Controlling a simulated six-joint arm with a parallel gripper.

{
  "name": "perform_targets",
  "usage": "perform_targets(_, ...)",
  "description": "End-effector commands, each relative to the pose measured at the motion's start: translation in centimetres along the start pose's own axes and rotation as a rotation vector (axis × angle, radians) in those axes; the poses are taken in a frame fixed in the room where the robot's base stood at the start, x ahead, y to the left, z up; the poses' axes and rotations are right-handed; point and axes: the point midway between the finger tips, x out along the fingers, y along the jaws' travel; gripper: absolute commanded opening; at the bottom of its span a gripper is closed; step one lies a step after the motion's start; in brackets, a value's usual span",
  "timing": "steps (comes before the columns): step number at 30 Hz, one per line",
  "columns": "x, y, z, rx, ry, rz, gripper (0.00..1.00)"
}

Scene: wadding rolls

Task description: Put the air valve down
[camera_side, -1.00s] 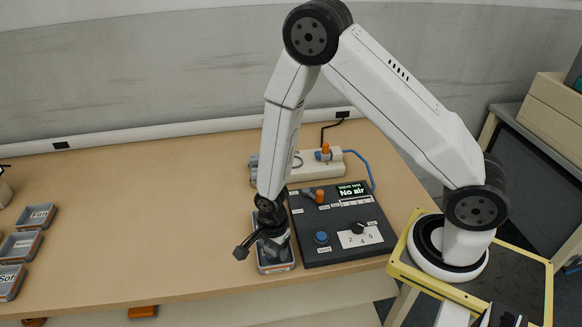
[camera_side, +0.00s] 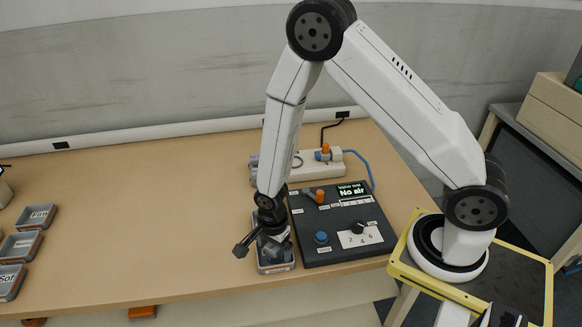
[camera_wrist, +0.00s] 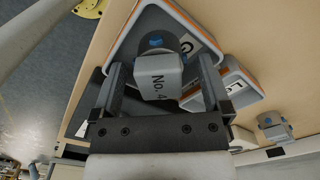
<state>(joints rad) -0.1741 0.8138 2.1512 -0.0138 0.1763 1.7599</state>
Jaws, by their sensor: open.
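My gripper (camera_wrist: 158,90) is open around the valve, with a gap on each side. In the side view my gripper (camera_side: 263,247) is low over the tray (camera_side: 277,267) at the bench's front edge. The valve is hard to make out there, dark among the fingers.
A black control panel (camera_side: 311,257) reading "No air" stands close to the right of the tray. A pale fixture (camera_side: 335,165) with a blue hose lies behind it. Several labelled trays (camera_side: 22,244) stand at far left. The bench (camera_side: 140,220) between is clear.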

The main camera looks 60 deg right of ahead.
Motion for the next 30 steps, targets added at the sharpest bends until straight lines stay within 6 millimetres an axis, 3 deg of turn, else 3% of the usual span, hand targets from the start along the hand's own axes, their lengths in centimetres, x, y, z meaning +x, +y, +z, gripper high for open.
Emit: perform_targets(30,-10.4,0.0,0.0,0.0,-0.001,-0.002,0.98)
